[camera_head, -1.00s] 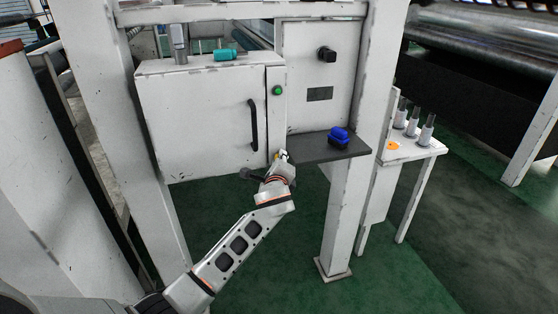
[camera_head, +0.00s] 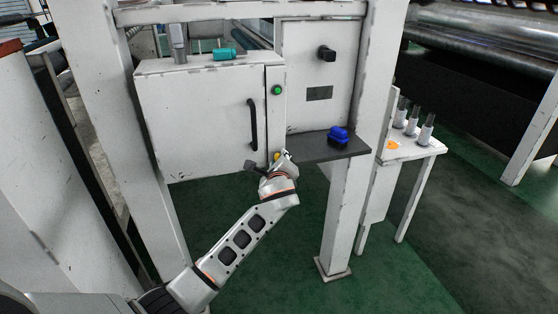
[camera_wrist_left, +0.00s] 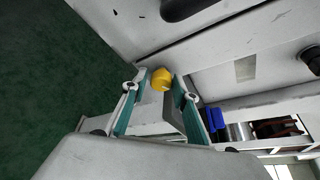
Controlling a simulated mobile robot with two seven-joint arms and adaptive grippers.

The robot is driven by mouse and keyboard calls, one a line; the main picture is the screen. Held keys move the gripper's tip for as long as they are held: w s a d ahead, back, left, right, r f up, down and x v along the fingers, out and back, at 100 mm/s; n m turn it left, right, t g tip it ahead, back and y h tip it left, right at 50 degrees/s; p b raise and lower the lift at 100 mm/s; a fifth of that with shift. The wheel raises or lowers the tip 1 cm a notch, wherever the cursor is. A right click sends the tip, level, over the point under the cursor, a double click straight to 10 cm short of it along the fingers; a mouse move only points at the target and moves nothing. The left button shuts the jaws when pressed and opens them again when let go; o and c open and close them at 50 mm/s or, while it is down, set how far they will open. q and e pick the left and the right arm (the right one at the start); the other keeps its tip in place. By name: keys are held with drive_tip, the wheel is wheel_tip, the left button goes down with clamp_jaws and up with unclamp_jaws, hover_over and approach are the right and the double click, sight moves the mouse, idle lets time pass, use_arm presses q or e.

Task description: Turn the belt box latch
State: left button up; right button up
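The belt box (camera_head: 203,115) is a white cabinet with a black handle (camera_head: 253,125) on its door. A small yellow latch knob (camera_head: 277,155) sits low on the narrow strip right of the door, partly hidden by my gripper in the head view. In the left wrist view the yellow knob (camera_wrist_left: 161,79) shows between and just beyond the fingertips. My left gripper (camera_wrist_left: 154,90) is open, its teal-lined fingers apart on either side of the knob; I cannot tell whether one touches it. In the head view my left gripper (camera_head: 281,160) is at the box's lower right corner. My right gripper is not in view.
A green button (camera_head: 277,90) is above the knob. A dark shelf (camera_head: 315,149) with a blue object (camera_head: 338,137) is close on the right. A teal object (camera_head: 224,54) lies on the box. White posts flank the box; green floor below is clear.

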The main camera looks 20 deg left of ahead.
use_arm(q)
drive_tip(key=v, duration=1.2)
drive_tip(key=shift+r, duration=0.1)
idle(0.4)
drive_tip(key=s+f+n+g+h, duration=0.1)
drive_tip(key=s+f+n, duration=0.15)
drive_tip(key=f, duration=0.55)
drive_tip(key=s+f+n+g+h, duration=0.1)
drive_tip(key=s+f+n+h, duration=0.1)
drive_tip(key=s+f, duration=0.35)
drive_tip(key=s+a+f+n+g+h, duration=0.2)
drive_tip(key=s+f+n+h, duration=0.1)
drive_tip(key=s+f+n, duration=1.1)
drive_tip(key=s+f, duration=0.6)
drive_tip(key=s, duration=0.4)
drive_tip(key=shift+s+a+f, duration=0.2)
drive_tip(key=shift+s+a, duration=0.1)
drive_tip(key=shift+a, duration=0.1)
